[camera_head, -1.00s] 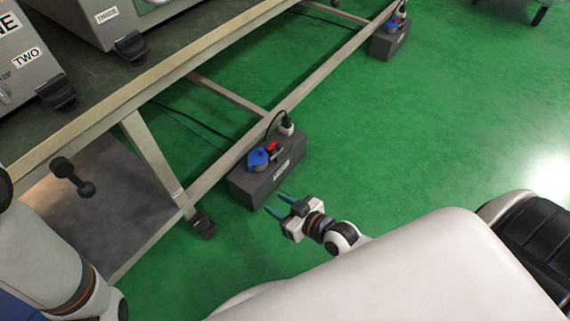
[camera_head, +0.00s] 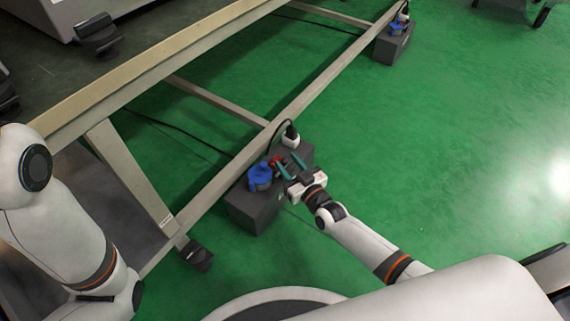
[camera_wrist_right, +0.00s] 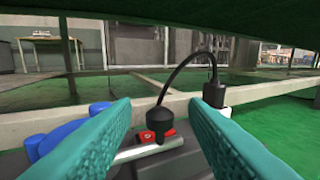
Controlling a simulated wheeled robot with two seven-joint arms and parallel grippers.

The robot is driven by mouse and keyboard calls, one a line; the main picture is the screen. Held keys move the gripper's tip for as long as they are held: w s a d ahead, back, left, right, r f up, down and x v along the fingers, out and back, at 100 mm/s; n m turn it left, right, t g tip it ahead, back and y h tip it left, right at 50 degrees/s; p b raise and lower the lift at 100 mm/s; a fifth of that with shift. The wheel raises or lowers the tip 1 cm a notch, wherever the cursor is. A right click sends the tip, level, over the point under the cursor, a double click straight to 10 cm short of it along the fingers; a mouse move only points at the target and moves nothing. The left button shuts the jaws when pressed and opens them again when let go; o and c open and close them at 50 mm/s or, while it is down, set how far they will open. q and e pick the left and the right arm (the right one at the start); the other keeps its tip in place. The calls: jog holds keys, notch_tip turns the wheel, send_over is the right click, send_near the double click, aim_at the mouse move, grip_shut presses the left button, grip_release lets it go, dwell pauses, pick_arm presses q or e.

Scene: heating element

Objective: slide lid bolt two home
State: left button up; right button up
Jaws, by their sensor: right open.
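A dark grey box (camera_head: 250,210) stands on the green floor beside the lower table rail. On its top are a blue part (camera_head: 260,177), a red part (camera_head: 275,160) and a black-cabled fitting. In the right wrist view a silver rod (camera_wrist_right: 135,153), which looks like the bolt, lies across the box top by the red part (camera_wrist_right: 152,135) and a black plug (camera_wrist_right: 158,119). My right gripper (camera_head: 287,161) is open over the box, its teal fingers either side of the plug and the rod's right end; contact cannot be told. The fingers hide part of the blue part (camera_wrist_right: 70,132). My left gripper is out of view.
The table's lower rail (camera_head: 318,91) runs close behind the box. A white plug (camera_head: 291,138) joins the black cable. A second similar box (camera_head: 393,50) stands farther back. The floor to the right (camera_head: 440,150) is clear. A table foot (camera_head: 197,255) stands to the left.

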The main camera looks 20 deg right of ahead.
jog(key=shift+b+x, duration=0.35)
jog(key=shift+x, duration=0.9)
grip_shut()
jog(key=shift+a, duration=0.1)
